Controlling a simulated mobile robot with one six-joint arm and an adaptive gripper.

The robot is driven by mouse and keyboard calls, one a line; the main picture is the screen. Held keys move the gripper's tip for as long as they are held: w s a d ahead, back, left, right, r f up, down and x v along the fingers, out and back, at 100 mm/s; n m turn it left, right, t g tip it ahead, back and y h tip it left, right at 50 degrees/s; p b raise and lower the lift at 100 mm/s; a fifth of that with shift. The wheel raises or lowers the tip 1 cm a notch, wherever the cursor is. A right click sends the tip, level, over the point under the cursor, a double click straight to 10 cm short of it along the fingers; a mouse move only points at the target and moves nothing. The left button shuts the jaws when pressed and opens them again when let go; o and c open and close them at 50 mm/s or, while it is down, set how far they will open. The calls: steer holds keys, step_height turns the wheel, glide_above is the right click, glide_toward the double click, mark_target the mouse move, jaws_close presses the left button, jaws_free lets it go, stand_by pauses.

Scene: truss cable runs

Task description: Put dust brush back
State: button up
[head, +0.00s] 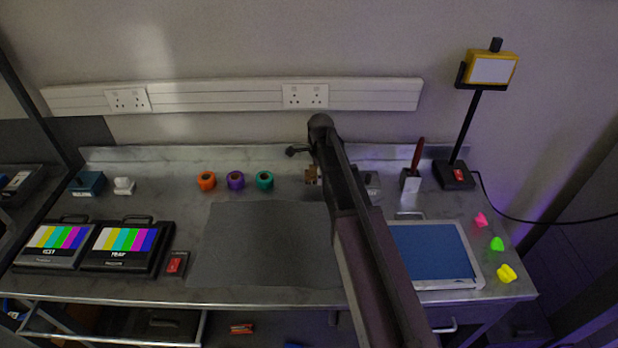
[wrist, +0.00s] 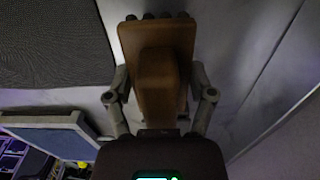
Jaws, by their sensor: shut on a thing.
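The dust brush (wrist: 157,75) is a brown wooden block with a raised middle grip and dark tufts along its far edge. In the wrist view it sits between the fingers of my gripper (wrist: 160,100), which are shut on it from both sides. In the head view my gripper (head: 308,165) is over the back of the metal bench, behind the grey mat. Only a small brown part of the brush (head: 312,176) shows there, as my arm hides the rest. I cannot tell whether the brush touches the bench.
A grey mat (head: 245,245) lies mid-bench, with coloured tape rolls (head: 236,181) behind it. A blue-topped tray (head: 430,250) is right of my arm. A holder with a red-handled tool (head: 411,181) and a lamp (head: 455,175) stand at the back right. Monitors (head: 125,245) are at left.

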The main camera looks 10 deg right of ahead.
mark_target(312, 175)
steer(key=shift+w+a+f, duration=0.1)
steer(key=shift+w+a, duration=0.2)
steer(key=shift+w, duration=0.4)
steer(key=shift+w+a, duration=0.25)
steer(key=shift+w, duration=0.4)
steer(key=shift+w+a, duration=0.1)
steer(key=shift+w, duration=0.2)
steer(key=shift+w+a+f+b, duration=0.1)
steer(key=shift+w+f+b, duration=0.05)
steer(key=shift+f+b, duration=0.4)
steer(key=shift+w+a+f+b, duration=0.1)
steer(key=shift+w+f+b, duration=0.05)
steer(key=shift+f+b, duration=1.15)
steer(key=shift+b, duration=0.1)
steer(key=shift+f, duration=0.15)
steer(key=o, duration=1.1)
steer(key=shift+o, duration=0.2)
steer(key=shift+r, duration=0.2)
